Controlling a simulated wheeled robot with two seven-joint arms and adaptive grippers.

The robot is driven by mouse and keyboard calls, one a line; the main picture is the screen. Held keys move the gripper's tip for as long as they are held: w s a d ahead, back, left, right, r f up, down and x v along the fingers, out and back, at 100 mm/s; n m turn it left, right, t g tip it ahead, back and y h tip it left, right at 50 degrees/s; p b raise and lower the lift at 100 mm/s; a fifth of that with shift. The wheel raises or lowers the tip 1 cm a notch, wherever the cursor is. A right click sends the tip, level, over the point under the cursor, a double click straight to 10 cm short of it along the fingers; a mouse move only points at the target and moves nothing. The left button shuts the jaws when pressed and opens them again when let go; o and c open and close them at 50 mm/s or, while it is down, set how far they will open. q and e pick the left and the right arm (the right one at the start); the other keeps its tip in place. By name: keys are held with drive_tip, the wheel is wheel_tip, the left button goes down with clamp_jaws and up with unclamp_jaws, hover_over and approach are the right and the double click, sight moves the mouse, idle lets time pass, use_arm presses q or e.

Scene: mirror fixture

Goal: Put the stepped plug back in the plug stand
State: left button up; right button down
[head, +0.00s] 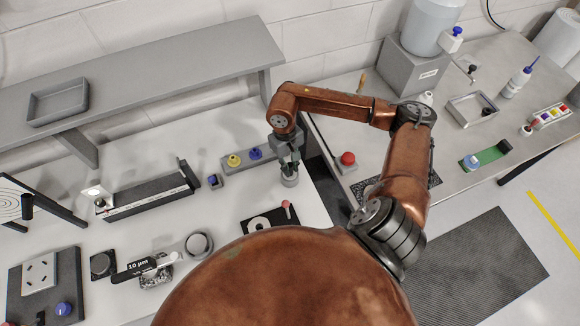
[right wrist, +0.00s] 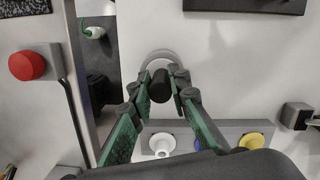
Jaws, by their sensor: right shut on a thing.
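The plug stand (head: 230,168) is a long grey block on the white table. It carries a yellow plug (head: 234,160) and a blue plug (head: 255,153). In the right wrist view the stand (right wrist: 228,130) also shows a white round piece (right wrist: 162,145) at its left. My right gripper (head: 288,160) is near the stand's right end, pointing down. It is shut on a dark cylinder, seemingly the stepped plug (right wrist: 160,86). A grey round piece (head: 289,180) shows just below the fingertips; whether the plug touches it I cannot tell. My left gripper is not in view.
A small dark block with a blue top (head: 214,181) stands left of the stand. A black mat (head: 262,221) lies in front. A red button (head: 348,158) is on the right-hand table, across a gap. A grey shelf (head: 150,70) runs behind.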

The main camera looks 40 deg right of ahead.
drive_tip(key=c, duration=1.7)
unclamp_jaws()
drive_tip(key=shift+c, duration=0.2)
wheel_tip(320, 180, up, 12)
drive_tip(key=w, duration=0.1)
drive_tip(key=shift+w, duration=0.3)
